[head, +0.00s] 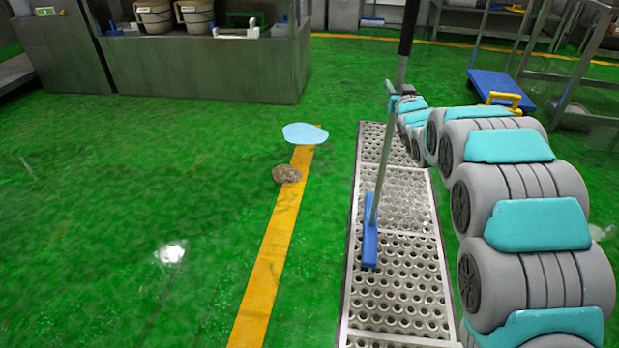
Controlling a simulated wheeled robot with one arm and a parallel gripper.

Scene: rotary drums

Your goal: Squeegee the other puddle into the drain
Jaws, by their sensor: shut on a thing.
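My gripper (398,97) is shut on the squeegee's pole, partway along it. The squeegee (370,232) has a blue head, a thin grey pole and a black upper grip. Its head is over the perforated drain grate (392,308); I cannot tell if it touches. A light blue puddle (305,133) lies on the green floor to the left of the grate, partly over the yellow line. The gripper's fingertips are small and partly hidden by my arm.
A brown lump (287,174) lies on the yellow line (262,275) near the puddle. A steel counter (205,70) stands at the back left. A blue cart (502,90) with a yellow handle is at the right. Green floor left of the line is open.

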